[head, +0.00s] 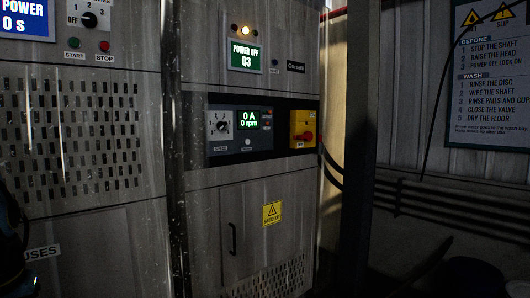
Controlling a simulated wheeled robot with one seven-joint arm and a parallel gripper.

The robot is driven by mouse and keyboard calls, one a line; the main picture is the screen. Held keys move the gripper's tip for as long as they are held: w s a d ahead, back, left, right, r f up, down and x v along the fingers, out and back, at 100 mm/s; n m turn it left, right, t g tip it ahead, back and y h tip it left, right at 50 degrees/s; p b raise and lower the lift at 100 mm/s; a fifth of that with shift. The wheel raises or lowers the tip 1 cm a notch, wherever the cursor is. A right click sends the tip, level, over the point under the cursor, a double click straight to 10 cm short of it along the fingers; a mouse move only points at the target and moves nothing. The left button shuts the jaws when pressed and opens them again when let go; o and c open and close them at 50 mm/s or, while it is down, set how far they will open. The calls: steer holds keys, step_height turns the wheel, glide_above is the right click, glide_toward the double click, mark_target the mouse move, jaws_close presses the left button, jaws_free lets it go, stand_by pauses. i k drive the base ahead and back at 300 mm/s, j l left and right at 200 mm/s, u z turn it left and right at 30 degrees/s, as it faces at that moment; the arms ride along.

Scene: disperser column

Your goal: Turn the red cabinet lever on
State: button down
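A red rotary lever (306,136) sits on a yellow square plate (297,117) at the right end of the recessed panel in the grey cabinet (247,195). The lever's exact angle is too small to tell. A small green display (249,120) left of it reads "0 A 0 rpm". My gripper is not in view; a dark shape at the lower left edge cannot be made out.
A second grey cabinet (80,180) with vent slots, a selector knob (89,19) and START and STOP buttons stands at left. A dark post (358,150) rises right of the lever. A wash-instruction sign (490,75) hangs at right. Dark pipes or cables run below it.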

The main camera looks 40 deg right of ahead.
mark_target(307, 136)
steer(key=i+l, duration=0.1)
steer(key=l, duration=0.95)
steer(key=i+l+z, duration=0.1)
steer(key=l, duration=0.45)
